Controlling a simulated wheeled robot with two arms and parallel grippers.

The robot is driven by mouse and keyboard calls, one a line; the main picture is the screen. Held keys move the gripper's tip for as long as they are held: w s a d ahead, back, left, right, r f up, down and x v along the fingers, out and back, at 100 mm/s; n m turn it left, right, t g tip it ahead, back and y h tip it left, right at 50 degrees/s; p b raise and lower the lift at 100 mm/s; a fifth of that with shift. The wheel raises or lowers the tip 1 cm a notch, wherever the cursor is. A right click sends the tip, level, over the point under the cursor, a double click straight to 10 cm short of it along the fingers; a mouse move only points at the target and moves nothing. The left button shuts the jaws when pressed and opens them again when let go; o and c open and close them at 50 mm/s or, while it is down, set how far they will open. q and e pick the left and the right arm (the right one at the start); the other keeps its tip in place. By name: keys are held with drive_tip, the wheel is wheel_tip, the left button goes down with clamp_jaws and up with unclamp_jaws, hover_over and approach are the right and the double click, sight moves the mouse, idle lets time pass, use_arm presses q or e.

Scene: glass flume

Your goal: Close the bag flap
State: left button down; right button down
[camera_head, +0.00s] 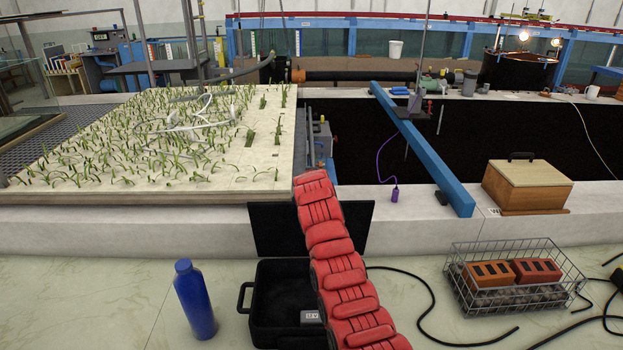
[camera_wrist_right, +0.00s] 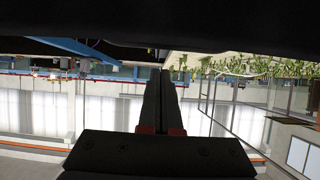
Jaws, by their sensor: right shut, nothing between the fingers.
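The black bag (camera_head: 275,273), a box-shaped case with a side handle, sits open on the pale floor in the head view. Its flap (camera_head: 282,230) stands raised at the back, against the white ledge. A small grey block lies inside. My red right arm crosses in front of the bag and flap, hiding their right parts, and reaches up past the flap's top edge. Its gripper is hidden in the head view. In the right wrist view, the right gripper (camera_wrist_right: 161,72) is shut and empty. A dark band fills that view's top; I cannot tell what it is. My left gripper is not seen.
A blue bottle (camera_head: 194,299) stands left of the bag. A wire basket (camera_head: 512,283) with orange blocks and loose black cables lie to the right. Behind are a planted bed (camera_head: 60,188), a blue beam (camera_head: 425,150) and a wooden box (camera_head: 525,187).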

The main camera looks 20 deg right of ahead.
drive_tip(key=shift+s+a+f+p, duration=0.25)
drive_tip(key=shift+s+f+p, duration=0.2)
drive_tip(key=shift+s+p, duration=0.3)
drive_tip(key=shift+s+a+f+p, duration=0.2)
drive_tip(key=shift+s+f+p, duration=0.3)
drive_tip(key=shift+s, duration=0.3)
